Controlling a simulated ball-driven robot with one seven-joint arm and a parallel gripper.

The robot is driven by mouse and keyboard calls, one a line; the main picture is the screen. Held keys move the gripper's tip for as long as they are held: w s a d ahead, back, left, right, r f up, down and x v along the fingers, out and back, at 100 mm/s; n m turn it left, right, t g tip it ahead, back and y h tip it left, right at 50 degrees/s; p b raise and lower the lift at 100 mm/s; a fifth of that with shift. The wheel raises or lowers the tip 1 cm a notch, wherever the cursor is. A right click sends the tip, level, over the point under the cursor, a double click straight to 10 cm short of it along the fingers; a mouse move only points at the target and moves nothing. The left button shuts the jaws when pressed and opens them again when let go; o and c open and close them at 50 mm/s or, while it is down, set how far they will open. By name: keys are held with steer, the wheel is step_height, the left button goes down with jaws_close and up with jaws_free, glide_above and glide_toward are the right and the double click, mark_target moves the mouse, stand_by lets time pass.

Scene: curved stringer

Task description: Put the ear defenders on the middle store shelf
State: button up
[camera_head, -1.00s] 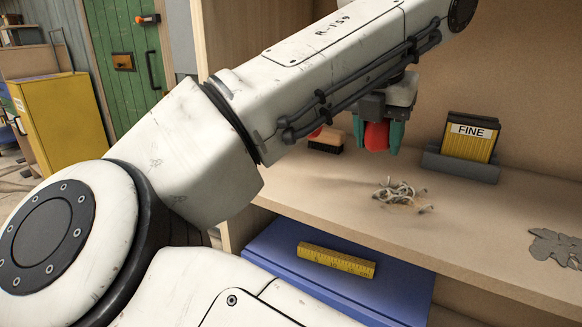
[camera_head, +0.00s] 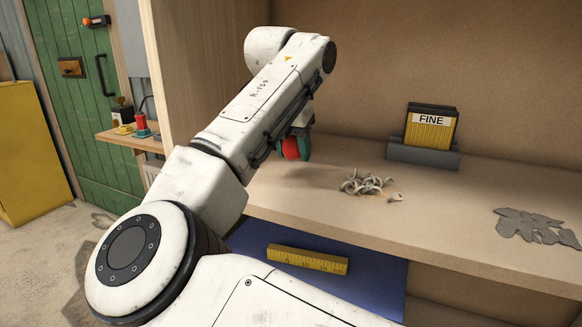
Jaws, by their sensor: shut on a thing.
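My gripper (camera_head: 294,149) has green fingers shut on a rounded red thing (camera_head: 290,148), which looks like a cup of the ear defenders. The rest of it is hidden by the fingers and my forearm. My gripper holds it at the left part of a wide wooden shelf (camera_head: 430,215), close to the surface. I cannot tell whether it touches the wood.
Pale curled shavings (camera_head: 365,184) lie right of my gripper. A grey holder (camera_head: 424,154) with yellow "FINE" packs (camera_head: 431,128) stands at the back. Flat grey scraps (camera_head: 535,226) lie at right. Shelf space between is bare.

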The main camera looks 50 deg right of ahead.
mark_target(291, 163)
steer(key=shift+w+d+f, duration=0.1)
steer(key=shift+w+f, duration=0.1)
steer(key=shift+f, duration=0.05)
steer(key=shift+w+f+b, duration=0.15)
steer(key=shift+f+b, duration=0.65)
steer(key=shift+f, duration=0.9)
steer(key=shift+f, duration=0.2)
steer(key=o, duration=1.2)
steer(key=shift+r, duration=0.25)
steer(key=p+v, duration=0.3)
steer(key=v, duration=0.9)
